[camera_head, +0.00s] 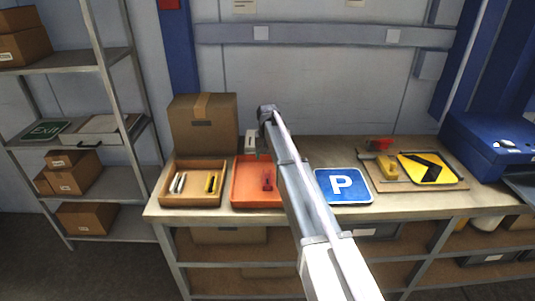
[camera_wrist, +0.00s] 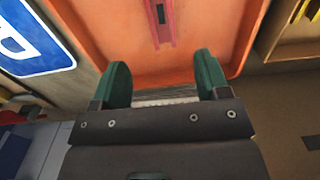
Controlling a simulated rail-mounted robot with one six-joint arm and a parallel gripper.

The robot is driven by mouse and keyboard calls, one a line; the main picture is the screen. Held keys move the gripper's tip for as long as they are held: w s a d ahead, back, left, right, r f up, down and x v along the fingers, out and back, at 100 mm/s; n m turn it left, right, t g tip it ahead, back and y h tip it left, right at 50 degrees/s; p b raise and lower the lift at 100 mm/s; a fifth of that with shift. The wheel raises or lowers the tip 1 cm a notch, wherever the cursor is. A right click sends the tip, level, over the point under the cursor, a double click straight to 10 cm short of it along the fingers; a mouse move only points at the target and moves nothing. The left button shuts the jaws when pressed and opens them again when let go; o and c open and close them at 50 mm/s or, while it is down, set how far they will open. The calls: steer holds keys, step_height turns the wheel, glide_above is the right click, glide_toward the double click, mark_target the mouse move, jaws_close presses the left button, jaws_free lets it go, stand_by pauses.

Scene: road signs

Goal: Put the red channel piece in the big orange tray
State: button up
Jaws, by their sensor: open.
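The red channel piece (camera_head: 267,181) lies in the big orange tray (camera_head: 243,190) on the workbench. The wrist view shows the channel piece (camera_wrist: 160,22) lying on the floor of the tray (camera_wrist: 205,48), ahead of the fingertips and apart from them. My gripper (camera_wrist: 160,78) has its two green fingers spread with nothing between them, above the tray's edge. In the head view my arm covers the right part of the tray, and the fingers are hard to make out there.
A wooden tray (camera_head: 193,203) with white and yellow pieces stands left of the orange tray. A cardboard box (camera_head: 203,123) stands behind. A blue parking sign (camera_head: 342,186) lies to the right, then a board with a yellow arrow sign (camera_head: 432,168).

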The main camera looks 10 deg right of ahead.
steer(key=s+n, duration=0.2)
steer(key=s, duration=4)
steer(key=f+b, duration=0.4)
steer(key=shift+w, duration=0.3)
